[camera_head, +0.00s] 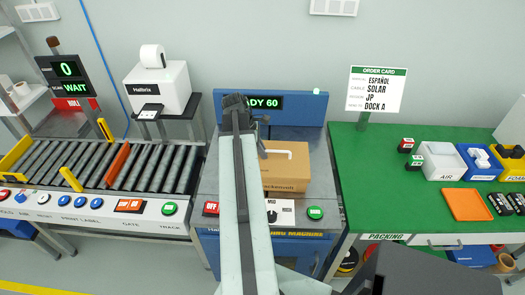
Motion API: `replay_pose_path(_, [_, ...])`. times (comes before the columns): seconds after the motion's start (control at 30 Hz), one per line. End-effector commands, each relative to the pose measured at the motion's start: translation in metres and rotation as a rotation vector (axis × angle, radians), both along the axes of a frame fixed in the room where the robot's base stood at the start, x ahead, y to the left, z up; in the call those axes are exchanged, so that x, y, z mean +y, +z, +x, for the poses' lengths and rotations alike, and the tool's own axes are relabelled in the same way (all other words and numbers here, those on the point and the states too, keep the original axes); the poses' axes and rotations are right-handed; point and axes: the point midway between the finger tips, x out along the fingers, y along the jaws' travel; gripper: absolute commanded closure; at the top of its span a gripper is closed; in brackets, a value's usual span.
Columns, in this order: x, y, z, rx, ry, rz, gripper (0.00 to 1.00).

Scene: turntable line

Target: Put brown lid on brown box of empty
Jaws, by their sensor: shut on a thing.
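A brown box (285,184) with dark print on its front sits on the bed of the machine in the middle. Its tan top, which looks like the brown lid (290,165), has a thin dark handle line. I cannot tell whether the lid rests on the box or is held just above it. My gripper (262,150) shows only as a dark part at the lid's left side, by the handle line. It is shut, apparently on the lid. My pale arm link hides most of the gripper and the box's left side.
The machine (325,205) has a sign, partly hidden, ending in "ADY 60". A roller conveyor (85,165) lies left. A green packing table (395,200) on the right holds an orange tray (467,204), bins and small blocks. An order card (376,90) stands behind.

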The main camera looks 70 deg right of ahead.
Motion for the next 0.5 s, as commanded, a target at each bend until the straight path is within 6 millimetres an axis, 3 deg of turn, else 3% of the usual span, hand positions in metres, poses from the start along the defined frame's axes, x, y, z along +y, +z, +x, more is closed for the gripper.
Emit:
replay_pose_path(0.37, [0.0001, -0.0033, 0.0002, 0.0, 0.0, 0.0, 1.0])
replay_pose_path(0.4, [0.0, -0.0033, 0.0003, 0.0, 0.0, 0.0, 0.84])
replay_pose_path(0.47, [0.0, -0.0033, 0.0003, 0.0, 0.0, 0.0, 0.68])
replay_pose_path(0.5, [0.0, -0.0033, 0.0003, 0.0, 0.0, 0.0, 0.64])
